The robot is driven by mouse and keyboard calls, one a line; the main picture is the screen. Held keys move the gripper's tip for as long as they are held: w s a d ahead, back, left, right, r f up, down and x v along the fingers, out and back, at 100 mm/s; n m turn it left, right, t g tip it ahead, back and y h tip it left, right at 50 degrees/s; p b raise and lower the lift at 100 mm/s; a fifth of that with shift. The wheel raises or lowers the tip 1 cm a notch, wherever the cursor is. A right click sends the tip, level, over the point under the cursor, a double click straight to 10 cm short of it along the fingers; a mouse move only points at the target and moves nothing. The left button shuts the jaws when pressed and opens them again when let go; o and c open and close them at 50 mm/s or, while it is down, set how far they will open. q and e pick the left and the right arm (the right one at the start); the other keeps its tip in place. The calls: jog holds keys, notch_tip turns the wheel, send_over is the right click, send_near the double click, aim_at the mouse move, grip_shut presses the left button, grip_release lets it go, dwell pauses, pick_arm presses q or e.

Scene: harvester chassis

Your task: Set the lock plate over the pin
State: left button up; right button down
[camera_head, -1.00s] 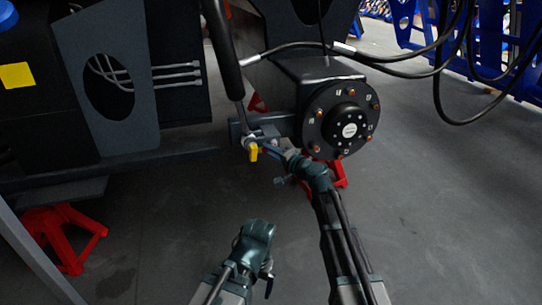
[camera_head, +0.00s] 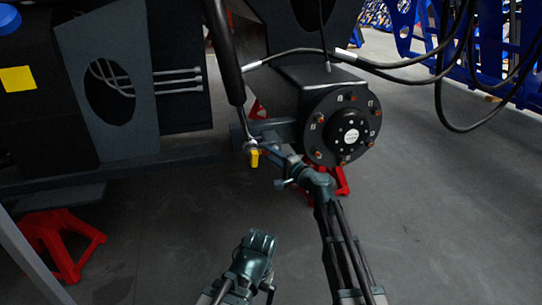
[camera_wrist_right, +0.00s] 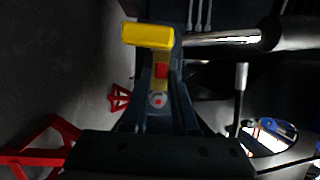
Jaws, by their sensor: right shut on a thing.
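The yellow piece, which I take to be the lock plate (camera_head: 254,159), is at the lower end of the dark cylinder (camera_head: 223,60). In the right wrist view the lock plate (camera_wrist_right: 147,36) has a wide yellow bar and a narrower stem with a red patch. My right gripper (camera_head: 267,152) is shut on its stem; the fingers (camera_wrist_right: 162,82) lie on both sides. A small grey disc with a red centre (camera_wrist_right: 157,100) shows between the fingers. I cannot make out the pin clearly. My left gripper (camera_head: 262,240) is low in the middle, away from the chassis; its jaws are unclear.
A black wheel hub (camera_head: 340,128) with copper-coloured nuts is right of the right gripper. Red stands (camera_head: 58,240) support the chassis. Black hoses (camera_head: 400,70) hang at upper right. The floor (camera_head: 440,210) at right is clear.

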jog(key=c, duration=0.8)
grip_release()
jog(key=shift+c, duration=0.2)
jog(key=shift+s+d, duration=0.1)
jog(key=v, duration=1.3)
jog(key=shift+s, duration=0.3)
jog(key=shift+d, duration=0.15)
